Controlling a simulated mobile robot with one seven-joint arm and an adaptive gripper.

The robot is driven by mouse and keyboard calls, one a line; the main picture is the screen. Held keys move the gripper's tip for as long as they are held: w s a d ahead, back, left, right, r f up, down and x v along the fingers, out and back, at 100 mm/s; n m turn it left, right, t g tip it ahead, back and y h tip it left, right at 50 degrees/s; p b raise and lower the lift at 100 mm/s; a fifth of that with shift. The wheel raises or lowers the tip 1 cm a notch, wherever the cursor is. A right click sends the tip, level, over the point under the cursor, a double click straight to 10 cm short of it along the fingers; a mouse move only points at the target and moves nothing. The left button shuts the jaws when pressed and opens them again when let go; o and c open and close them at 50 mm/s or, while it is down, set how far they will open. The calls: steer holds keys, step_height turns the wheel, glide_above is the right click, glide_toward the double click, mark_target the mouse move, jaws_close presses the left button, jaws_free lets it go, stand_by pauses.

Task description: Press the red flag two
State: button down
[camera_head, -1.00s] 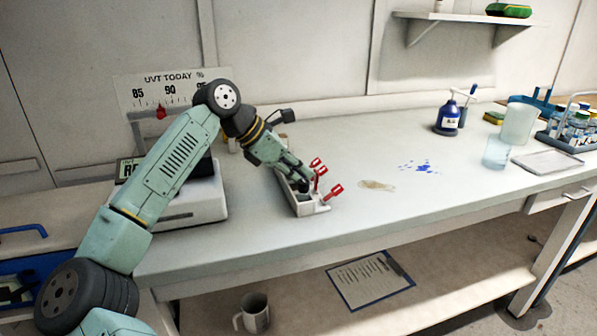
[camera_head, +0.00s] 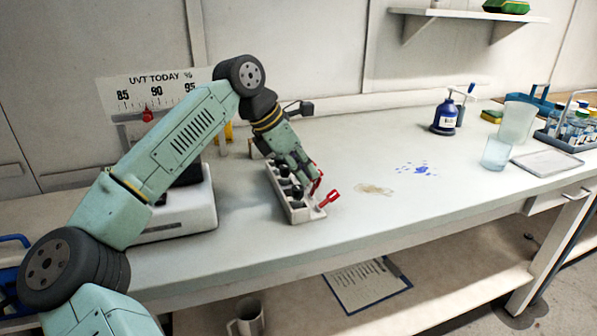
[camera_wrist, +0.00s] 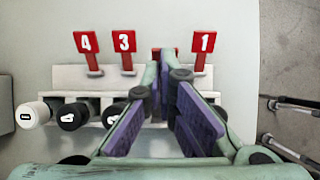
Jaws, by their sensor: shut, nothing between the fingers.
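In the wrist view, red flags numbered 4 (camera_wrist: 87,42), 3 (camera_wrist: 124,41) and 1 (camera_wrist: 204,42) stand upright in a row on a pale rack (camera_wrist: 68,80). A red piece (camera_wrist: 157,51) shows at my fingertips, in the gap between 3 and 1. It is mostly hidden, its number cannot be read, and I cannot tell whether it is tilted. My gripper (camera_wrist: 166,58) is shut and empty, its tips at this piece; contact is unclear. In the head view my gripper (camera_head: 311,180) reaches down over the rack (camera_head: 304,215), beside a red flag (camera_head: 330,197).
Dark-capped and white-capped cylinders, including a white one (camera_wrist: 32,114), sit in the rack. A white device (camera_head: 190,210) stands left of it. A brown stain (camera_head: 374,189) and blue spots (camera_head: 417,168) mark the open bench to the right. A blue bottle (camera_head: 446,117) stands farther back.

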steer(key=shift+w+d, duration=0.2)
steer(key=shift+d, duration=0.45)
steer(key=shift+w+d, duration=0.15)
steer(key=shift+d, duration=0.5)
steer(key=shift+w+d+f, duration=0.1)
steer(key=shift+d, duration=0.05)
stand_by(0.8)
steer(key=shift+r+p, duration=0.5)
steer(key=shift+r, duration=0.35)
